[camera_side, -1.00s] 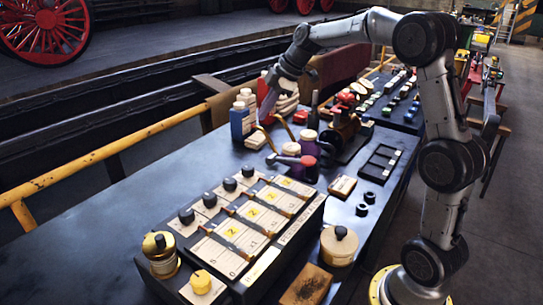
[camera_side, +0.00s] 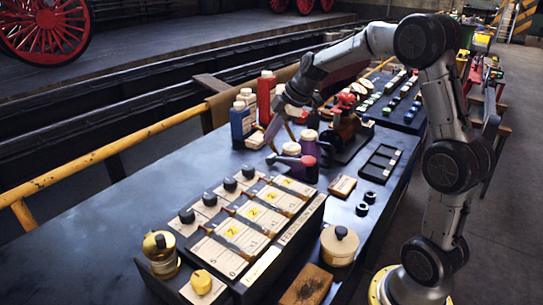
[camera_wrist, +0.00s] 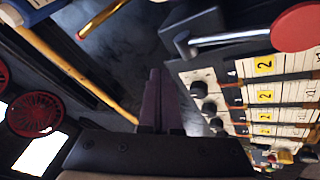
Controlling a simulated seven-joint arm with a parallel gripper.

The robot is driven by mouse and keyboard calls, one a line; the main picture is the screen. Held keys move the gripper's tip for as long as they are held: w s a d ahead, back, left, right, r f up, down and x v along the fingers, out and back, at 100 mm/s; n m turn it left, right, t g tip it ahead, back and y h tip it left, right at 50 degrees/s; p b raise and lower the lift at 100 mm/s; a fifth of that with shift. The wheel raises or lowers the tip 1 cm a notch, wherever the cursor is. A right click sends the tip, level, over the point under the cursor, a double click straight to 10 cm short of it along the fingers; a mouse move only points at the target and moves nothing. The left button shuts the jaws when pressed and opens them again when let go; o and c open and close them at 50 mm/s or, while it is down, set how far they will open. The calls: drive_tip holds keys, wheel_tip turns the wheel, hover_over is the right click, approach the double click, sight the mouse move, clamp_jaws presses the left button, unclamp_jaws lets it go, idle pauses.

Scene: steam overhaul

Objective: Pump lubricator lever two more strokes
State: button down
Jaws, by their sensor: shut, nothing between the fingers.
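The lubricator lever shows in the wrist view as a silver rod (camera_wrist: 235,38) with a round red knob (camera_wrist: 298,27), fixed to a dark block at the upper right. In the side view, what looks like the same lever's red knob (camera_side: 308,160) sits just behind the card panel. My gripper (camera_side: 273,132) is shut and empty, pointing down beside the bottles, left of and beyond the knob. In the wrist view its dark fingers (camera_wrist: 155,80) are together, clear of the lever. The exact gap to the lever is hard to judge.
A panel (camera_side: 262,277) of black knobs and yellow number cards stands in front. A blue bottle (camera_side: 240,124), a red bottle (camera_side: 266,95) and purple-banded jars (camera_side: 309,143) stand close to my gripper. A yellow rail (camera_side: 100,155) runs along the far side. The left tabletop is clear.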

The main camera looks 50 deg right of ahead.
sight(275, 156)
drive_tip(key=shift+s+f, duration=0.15)
drive_tip(key=shift+f, duration=0.45)
drive_tip(key=shift+s+f, duration=0.15)
drive_tip(key=shift+f, duration=0.4)
drive_tip(key=shift+f, duration=0.1)
idle(1.2)
drive_tip(key=shift+s+f, duration=0.15)
drive_tip(key=shift+f, duration=0.1)
drive_tip(key=shift+s+f, duration=0.3)
drive_tip(key=shift+f, duration=0.6)
idle(0.5)
drive_tip(key=shift+s+d+f, duration=0.1)
drive_tip(key=shift+s+f, duration=0.15)
drive_tip(key=shift+f, duration=0.45)
idle(1.0)
drive_tip(key=shift+r, duration=0.6)
drive_tip(key=shift+w+r, duration=0.3)
drive_tip(key=shift+r, duration=0.65)
drive_tip(key=shift+w+r, duration=0.35)
drive_tip(key=shift+r, duration=0.55)
drive_tip(key=shift+w+r, duration=0.3)
drive_tip(key=shift+r, duration=0.65)
